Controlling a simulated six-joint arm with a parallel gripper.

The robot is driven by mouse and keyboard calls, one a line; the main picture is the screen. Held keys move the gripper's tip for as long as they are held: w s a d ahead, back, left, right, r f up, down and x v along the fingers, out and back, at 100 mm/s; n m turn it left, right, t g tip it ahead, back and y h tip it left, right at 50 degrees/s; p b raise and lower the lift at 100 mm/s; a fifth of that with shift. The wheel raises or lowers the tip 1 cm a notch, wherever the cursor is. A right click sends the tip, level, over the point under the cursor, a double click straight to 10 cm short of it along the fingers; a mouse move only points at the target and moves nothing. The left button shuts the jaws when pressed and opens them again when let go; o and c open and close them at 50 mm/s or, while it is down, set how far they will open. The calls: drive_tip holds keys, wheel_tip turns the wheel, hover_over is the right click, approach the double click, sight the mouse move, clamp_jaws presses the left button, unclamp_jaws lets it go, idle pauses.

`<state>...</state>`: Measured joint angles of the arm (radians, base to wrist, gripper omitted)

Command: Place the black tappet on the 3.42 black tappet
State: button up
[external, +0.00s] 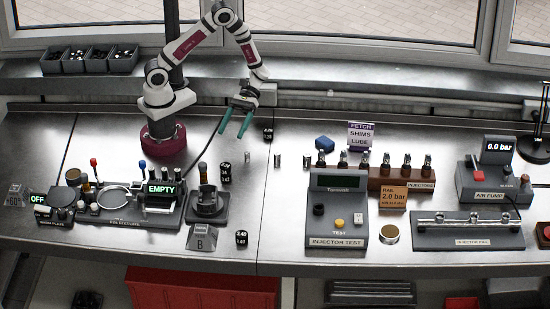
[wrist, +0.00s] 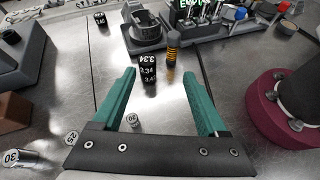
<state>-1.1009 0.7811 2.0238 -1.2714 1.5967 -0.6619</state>
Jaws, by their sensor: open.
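My gripper (external: 232,134) is open and empty above the bench, its green fingers well apart; they also show in the wrist view (wrist: 159,75). A stack of black tappets (external: 225,173) stands in front of it. In the wrist view this stack (wrist: 148,72) shows beyond the fingertips; its upper labels look like 3.34 and the lowest starts with 3.4. Other black tappets (external: 241,238) stand nearer the front edge and show at the wrist view's top (wrist: 101,19); their small labels are unclear. One more black tappet (external: 268,134) stands right of my gripper.
Small silver cylinders (external: 278,160) stand nearby; one marked 20 (wrist: 132,120) lies between the fingers in the wrist view. A fixture with an EMPTY display (external: 160,195) is left, an injector tester (external: 338,215) right.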

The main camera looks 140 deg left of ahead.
drive_tip(key=s+d+r+m+g+y, duration=0.35)
drive_tip(key=d+r+m+g, duration=0.35)
drive_tip(key=d+m, duration=0.3)
drive_tip(key=s+r+m+y, duration=0.2)
drive_tip(key=s+m+y, duration=0.2)
drive_tip(key=m, duration=0.4)
drive_tip(key=s+r+m+t+y, duration=0.1)
drive_tip(key=s+r+m+y, duration=0.2)
drive_tip(key=m+y, duration=0.3)
drive_tip(key=s+m, duration=0.1)
drive_tip(key=m, duration=0.2)
drive_tip(key=shift+a+t, duration=0.2)
drive_tip(key=shift+t, duration=0.1)
